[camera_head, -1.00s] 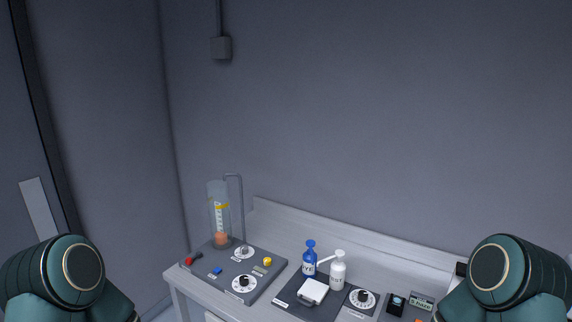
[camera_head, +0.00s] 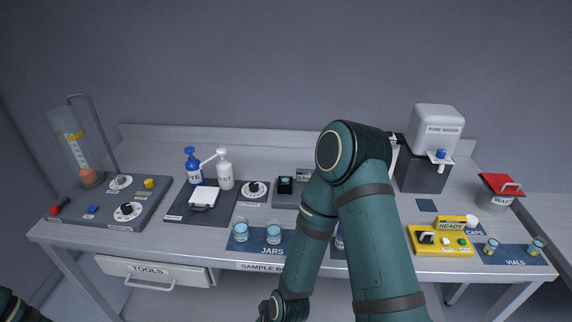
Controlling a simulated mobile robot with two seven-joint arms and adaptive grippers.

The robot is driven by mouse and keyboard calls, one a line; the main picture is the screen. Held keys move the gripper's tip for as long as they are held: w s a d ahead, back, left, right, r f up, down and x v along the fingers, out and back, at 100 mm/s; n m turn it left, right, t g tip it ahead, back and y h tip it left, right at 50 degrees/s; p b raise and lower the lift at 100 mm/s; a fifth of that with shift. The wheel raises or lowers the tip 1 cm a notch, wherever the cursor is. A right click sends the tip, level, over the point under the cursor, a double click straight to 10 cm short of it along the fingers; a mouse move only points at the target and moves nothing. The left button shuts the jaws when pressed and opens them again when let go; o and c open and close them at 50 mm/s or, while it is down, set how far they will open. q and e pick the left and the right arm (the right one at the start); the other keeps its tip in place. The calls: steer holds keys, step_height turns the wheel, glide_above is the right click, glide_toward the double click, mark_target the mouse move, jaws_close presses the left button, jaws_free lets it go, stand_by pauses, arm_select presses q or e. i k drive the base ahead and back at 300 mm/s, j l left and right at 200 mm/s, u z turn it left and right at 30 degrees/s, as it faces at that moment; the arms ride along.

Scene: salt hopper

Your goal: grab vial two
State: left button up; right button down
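Two small vials stand on the dark blue VIALS mat (camera_head: 515,262) at the right end of the bench. The left one (camera_head: 490,246) and the right one (camera_head: 537,245) are clear, with blue and yellow tones. I cannot read any number on them, so I cannot tell which is vial two. My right arm rises in front of the bench middle, bends at the top and comes down towards the bottom edge; its gripper is not visible. Only a dark bit of my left arm shows in the bottom left corner; its gripper is out of view.
A yellow READY device (camera_head: 440,240) stands left of the vials. A pure water dispenser (camera_head: 436,140) and a red-lidded waste bin (camera_head: 499,189) are behind. Two jars (camera_head: 257,232) stand on the JARS mat. My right arm hides part of the bench middle.

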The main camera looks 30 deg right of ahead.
mark_target(285, 178)
steer(key=z, duration=1.05)
steer(key=j+z, duration=0.25)
steer(key=k, duration=0.05)
